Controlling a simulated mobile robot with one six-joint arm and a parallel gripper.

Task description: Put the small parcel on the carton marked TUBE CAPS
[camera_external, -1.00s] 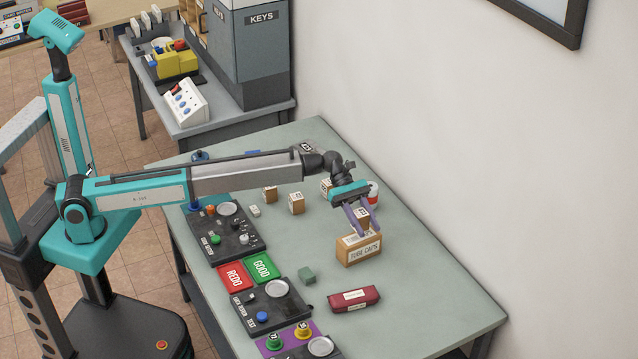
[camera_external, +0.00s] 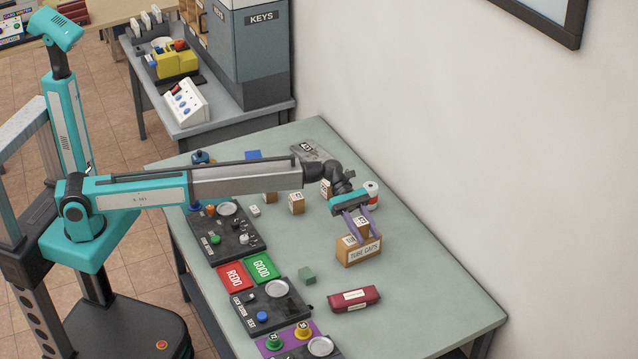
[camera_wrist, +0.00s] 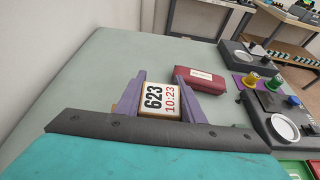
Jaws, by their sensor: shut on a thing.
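The small parcel (camera_external: 362,226) is a brown box with a white label, which reads 623 and 10:23 in the wrist view (camera_wrist: 160,99). My gripper (camera_external: 362,222) is shut on it from both sides with purple fingers; the gripper fills the bottom of the wrist view (camera_wrist: 158,98). The carton marked TUBE CAPS (camera_external: 360,254) stands on the table directly below the parcel. The parcel is at the top of the carton; I cannot tell whether it touches. The carton is mostly hidden in the wrist view.
Other small parcels (camera_external: 297,203) stand behind. A white and red roll (camera_external: 371,194) is behind my gripper. Control panels line the table's left side. The right side is clear.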

